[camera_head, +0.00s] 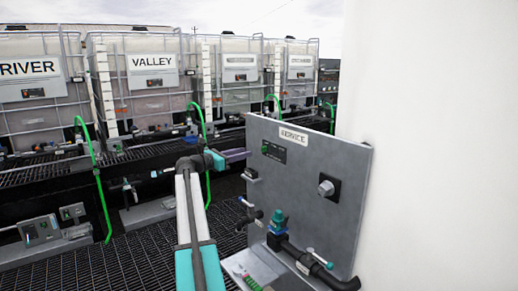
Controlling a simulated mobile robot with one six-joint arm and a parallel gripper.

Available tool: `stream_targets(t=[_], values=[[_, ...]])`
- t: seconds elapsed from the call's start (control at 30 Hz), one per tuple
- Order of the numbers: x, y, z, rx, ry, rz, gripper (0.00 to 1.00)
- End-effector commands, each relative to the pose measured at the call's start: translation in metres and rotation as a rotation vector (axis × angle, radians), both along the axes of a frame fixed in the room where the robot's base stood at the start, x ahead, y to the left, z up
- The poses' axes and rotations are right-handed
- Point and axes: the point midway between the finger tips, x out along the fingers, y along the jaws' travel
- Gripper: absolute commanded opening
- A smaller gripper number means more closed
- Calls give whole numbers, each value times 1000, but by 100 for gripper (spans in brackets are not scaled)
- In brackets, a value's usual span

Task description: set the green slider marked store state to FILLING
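I cannot make out a store state marking or the word FILLING anywhere in the head view. A small green part (250,282) sits on a pale sloped panel at the bottom edge, partly cut off by the frame. Its markings are too small to read, so I cannot tell whether it is the slider. My gripper (238,155) is at the end of my arm near the picture's middle, pointing right toward the left edge of the grey SERVICE board (318,200). It is well above the green part and apart from it. Its fingers are too small to tell open from shut.
The SERVICE board carries a dark display, a knob (326,188), and a teal-topped valve (278,222) with black pipe below. Caged totes, including RIVER (28,93) and VALLEY (152,88), stand behind with green hoses. A white surface fills the right. Grating (130,262) lies lower left.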

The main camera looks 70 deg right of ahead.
Motion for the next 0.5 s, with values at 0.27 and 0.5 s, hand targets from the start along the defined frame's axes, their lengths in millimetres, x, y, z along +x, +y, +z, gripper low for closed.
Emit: stream_targets(t=[0.27, 0.5], values=[[-23, -36, 1, 1, -1, -3, 33], [-39, -62, 1, 1, -1, -2, 33]])
